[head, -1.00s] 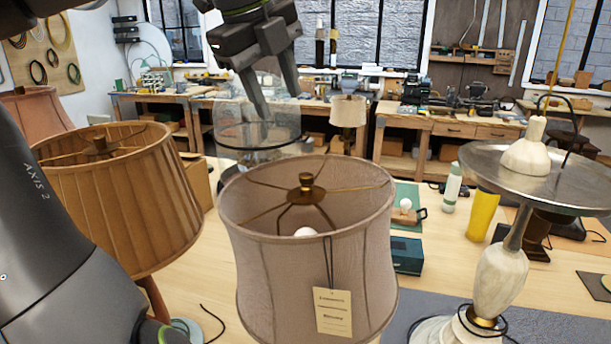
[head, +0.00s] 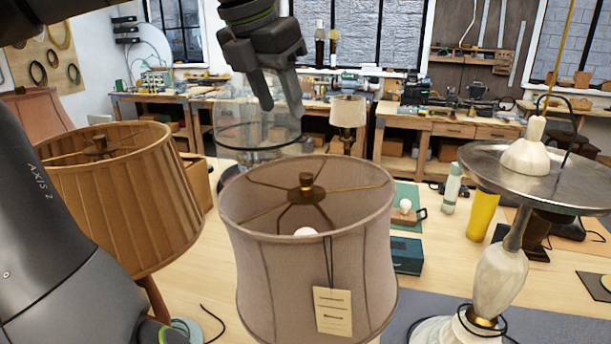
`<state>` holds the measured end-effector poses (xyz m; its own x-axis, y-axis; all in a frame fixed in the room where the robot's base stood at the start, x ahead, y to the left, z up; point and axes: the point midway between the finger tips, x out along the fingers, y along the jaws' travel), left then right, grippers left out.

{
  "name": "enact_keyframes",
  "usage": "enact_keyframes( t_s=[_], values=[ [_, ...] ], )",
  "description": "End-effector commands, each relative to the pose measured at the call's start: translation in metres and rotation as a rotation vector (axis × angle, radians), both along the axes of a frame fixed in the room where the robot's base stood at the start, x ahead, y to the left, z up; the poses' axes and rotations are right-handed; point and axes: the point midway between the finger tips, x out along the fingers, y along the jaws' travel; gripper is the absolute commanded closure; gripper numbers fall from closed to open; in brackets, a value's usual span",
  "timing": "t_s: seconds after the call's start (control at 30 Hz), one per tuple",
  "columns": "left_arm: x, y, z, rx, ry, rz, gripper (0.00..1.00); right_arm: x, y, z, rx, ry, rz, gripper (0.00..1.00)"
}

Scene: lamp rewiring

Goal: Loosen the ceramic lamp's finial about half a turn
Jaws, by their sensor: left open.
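A lamp with a pinkish-grey fabric shade (head: 270,265) stands in the middle foreground. Its brass finial (head: 306,181) sits at the hub of the thin spokes, inside the open top. A white bulb (head: 305,232) shows below the spokes; the lamp's body is hidden by the shade, so I cannot tell if it is ceramic. My left gripper (head: 281,108) is open and empty, pointing down. In the picture it is above and slightly left of the finial, well apart from it. My right gripper is not in view.
A pleated tan lampshade (head: 120,205) stands close on the left. A clear glass dome (head: 235,125) is behind my gripper. A pale-bodied lamp with a metal disc (head: 480,170), a yellow cylinder (head: 482,215) and a dark green box (head: 407,255) are on the right. A paper tag (head: 333,312) hangs from the shade.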

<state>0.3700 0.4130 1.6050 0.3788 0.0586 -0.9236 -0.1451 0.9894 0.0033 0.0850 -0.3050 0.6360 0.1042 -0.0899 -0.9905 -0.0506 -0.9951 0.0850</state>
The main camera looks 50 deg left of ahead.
Motion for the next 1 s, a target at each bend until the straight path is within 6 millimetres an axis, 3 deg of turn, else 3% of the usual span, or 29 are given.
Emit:
enact_keyframes(
  t_s=[0.6, 0.8, 1.0],
  values=[
    [0.048, 0.007, -0.121, -0.003, 0.007, 0.001, 0.55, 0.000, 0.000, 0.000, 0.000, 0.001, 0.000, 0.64],
    [0.057, 0.008, -0.141, -0.002, 0.003, 0.001, 0.55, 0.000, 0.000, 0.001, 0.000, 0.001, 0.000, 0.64],
    [0.061, 0.009, -0.149, -0.001, 0.001, 0.001, 0.55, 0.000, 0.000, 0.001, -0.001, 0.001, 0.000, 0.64]
  ],
)
